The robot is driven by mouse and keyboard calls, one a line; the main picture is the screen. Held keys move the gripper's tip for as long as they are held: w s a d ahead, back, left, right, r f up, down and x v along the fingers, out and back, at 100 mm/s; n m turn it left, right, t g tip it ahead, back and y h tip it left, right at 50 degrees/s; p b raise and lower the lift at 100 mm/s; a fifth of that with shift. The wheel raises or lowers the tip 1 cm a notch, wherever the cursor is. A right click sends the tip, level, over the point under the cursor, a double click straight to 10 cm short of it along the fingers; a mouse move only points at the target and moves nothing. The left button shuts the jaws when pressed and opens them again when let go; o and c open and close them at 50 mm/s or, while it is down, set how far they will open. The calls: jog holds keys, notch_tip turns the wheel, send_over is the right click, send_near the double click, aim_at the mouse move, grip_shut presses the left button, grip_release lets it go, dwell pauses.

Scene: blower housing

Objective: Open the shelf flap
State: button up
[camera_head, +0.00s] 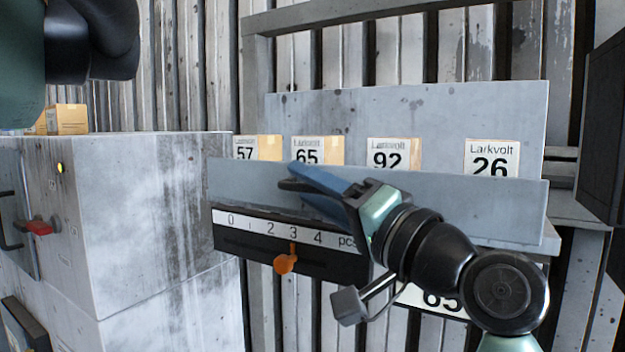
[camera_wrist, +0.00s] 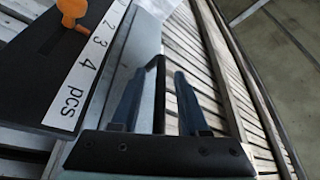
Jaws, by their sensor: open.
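The shelf flap (camera_head: 490,205) is the long grey front panel of a wall shelf. It stands upright, tilted slightly, in front of several labelled boxes and hides their lower parts. It also shows as a grey strip in the wrist view (camera_wrist: 146,40). My gripper (camera_head: 295,183) is in front of the flap's left half, its blue fingers pointing left. In the wrist view my gripper (camera_wrist: 160,73) is open, with a black bar-like handle (camera_wrist: 159,95) between its fingers. Whether either finger touches the handle cannot be told. The wrist and fingers hide part of the flap.
A black slider panel (camera_head: 240,243), marked 0 to 4 pcs, with an orange knob (camera_head: 286,262), hangs just below the flap near my gripper. A large grey cabinet (camera_head: 160,200) stands to the left. A dark panel (camera_head: 605,130) is at the right edge.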

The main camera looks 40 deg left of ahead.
jog(key=shift+c, duration=0.2)
grip_shut()
dwell(1.2)
